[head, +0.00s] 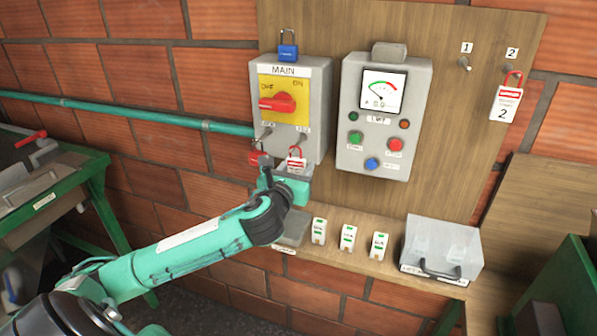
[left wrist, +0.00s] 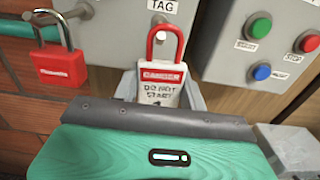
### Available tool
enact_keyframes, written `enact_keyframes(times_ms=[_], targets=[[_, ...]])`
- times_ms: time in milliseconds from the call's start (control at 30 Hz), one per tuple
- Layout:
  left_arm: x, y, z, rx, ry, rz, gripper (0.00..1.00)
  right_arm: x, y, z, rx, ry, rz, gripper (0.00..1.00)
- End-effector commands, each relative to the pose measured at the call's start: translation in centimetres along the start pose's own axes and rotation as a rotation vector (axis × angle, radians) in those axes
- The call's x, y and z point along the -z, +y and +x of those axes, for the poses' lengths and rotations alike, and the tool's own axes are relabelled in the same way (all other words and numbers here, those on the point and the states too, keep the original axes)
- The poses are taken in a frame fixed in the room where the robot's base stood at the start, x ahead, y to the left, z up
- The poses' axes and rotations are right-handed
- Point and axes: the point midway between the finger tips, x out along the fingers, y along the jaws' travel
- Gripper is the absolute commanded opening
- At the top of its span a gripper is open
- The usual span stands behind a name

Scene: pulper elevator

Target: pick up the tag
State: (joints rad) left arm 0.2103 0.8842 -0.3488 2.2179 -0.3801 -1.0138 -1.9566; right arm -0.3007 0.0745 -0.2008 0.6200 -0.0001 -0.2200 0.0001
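A white tag with a red band and a red shackle (head: 297,163) is at the lower right of the MAIN switch box. In the left wrist view the tag (left wrist: 161,92) reads DANGER, and its shackle is up at the peg under the TAG label. My left gripper (head: 290,172) is at the tag, with one grey finger on each side of it (left wrist: 160,95). I cannot tell whether the fingers press on it. The tag's lower end is hidden behind the gripper body. A second tag, marked 2 (head: 505,105), hangs at hook 2 on the board. My right gripper is not in view.
A red padlock (left wrist: 60,62) hangs just left of the gripper. The MAIN box (head: 318,112) and the meter box (head: 350,140) stick out from the board. Below, a wooden shelf (head: 340,262) carries small labelled blocks and a clear-lidded box (head: 441,245).

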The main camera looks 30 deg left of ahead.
Motion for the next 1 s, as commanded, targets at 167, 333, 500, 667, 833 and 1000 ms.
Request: enact_keyframes(times_ms=[167, 333, 500, 667, 833, 1000], targets=[[0.0, 0.0, 0.0, 0.000, 0.000, 0.000, 0.20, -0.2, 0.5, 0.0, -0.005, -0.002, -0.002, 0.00], [-0.3, 0.0, 0.0, 0.000, -0.002, 0.000, 0.20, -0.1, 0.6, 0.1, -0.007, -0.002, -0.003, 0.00], [-1.2, 0.0, 0.0, -0.001, -0.003, -0.001, 0.20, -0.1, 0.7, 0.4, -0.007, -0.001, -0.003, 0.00], [-1.2, -0.1, -1.8, 0.002, 0.000, 0.001, 0.20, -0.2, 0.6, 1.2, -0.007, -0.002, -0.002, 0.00], [-1.2, -0.1, -4.8, 0.003, 0.000, 0.002, 0.20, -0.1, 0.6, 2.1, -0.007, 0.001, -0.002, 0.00], [-1.6, -0.1, -8.3, 0.003, 0.002, 0.003, 0.20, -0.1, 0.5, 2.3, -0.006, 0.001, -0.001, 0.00]])
